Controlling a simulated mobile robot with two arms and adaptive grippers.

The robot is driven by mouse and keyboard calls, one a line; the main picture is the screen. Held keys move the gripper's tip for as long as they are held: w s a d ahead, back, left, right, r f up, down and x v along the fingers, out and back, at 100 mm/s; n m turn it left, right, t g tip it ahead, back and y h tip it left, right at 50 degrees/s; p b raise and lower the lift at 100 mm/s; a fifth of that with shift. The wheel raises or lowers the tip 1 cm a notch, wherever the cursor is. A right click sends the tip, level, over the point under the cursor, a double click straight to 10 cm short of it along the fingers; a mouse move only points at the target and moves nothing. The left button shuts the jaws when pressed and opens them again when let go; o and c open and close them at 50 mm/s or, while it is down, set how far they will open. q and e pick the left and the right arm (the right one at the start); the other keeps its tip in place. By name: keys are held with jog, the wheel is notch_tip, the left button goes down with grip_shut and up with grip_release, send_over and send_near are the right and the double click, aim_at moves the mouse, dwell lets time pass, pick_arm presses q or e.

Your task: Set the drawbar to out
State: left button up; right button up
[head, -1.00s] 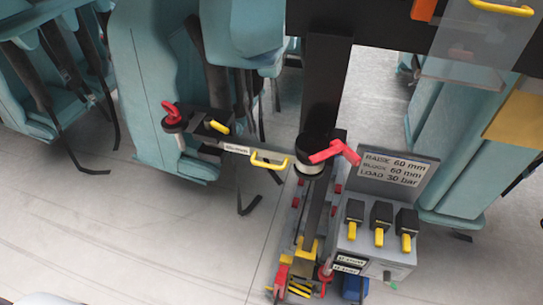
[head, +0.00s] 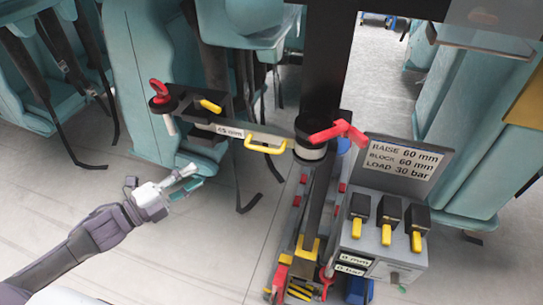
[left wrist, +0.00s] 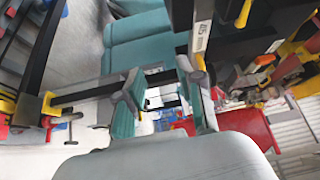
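A flat grey bar (head: 232,133) with a small mm label, which looks like the drawbar, runs between a black bracket at the left and the black and white post (head: 310,150). A yellow loop handle (head: 266,145) is fixed on it. A red-ringed pin (head: 159,91) stands at the bracket's left end. My left gripper (head: 190,174) is below and left of the yellow handle, apart from the bar. The left wrist view shows its two teal-padded fingers (left wrist: 163,98) spread with nothing held. A labelled strip (left wrist: 200,30) and yellow handle (left wrist: 243,12) show beyond them. My right gripper is out of view.
A control box with several yellow-tipped levers (head: 388,235) and a sign (head: 400,160) stand at the right. A red lever (head: 338,132) sits on the post top. Teal seats (head: 145,60) stand behind.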

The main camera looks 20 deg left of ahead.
aim_at(264, 150)
pick_arm(q)
jog(key=s+d+r+m+g+h, duration=0.2)
jog(key=s+d+r+m+h, duration=0.1)
jog(key=d+r+m+h, duration=0.25)
jog(key=shift+n+y, duration=0.35)
jog(key=shift+y, duration=0.3)
jog(key=p+x, duration=0.1)
jog(key=x, duration=0.5)
jog(key=p+x, duration=0.1)
jog(key=x, duration=0.6)
jog(key=shift+w+d+r, duration=0.15)
jog(key=shift+d+r, duration=0.1)
jog(key=shift+r, duration=0.05)
jog(key=shift+w+d, duration=0.3)
jog(key=shift+d, duration=0.1)
jog(key=shift+f, duration=0.1)
grip_shut()
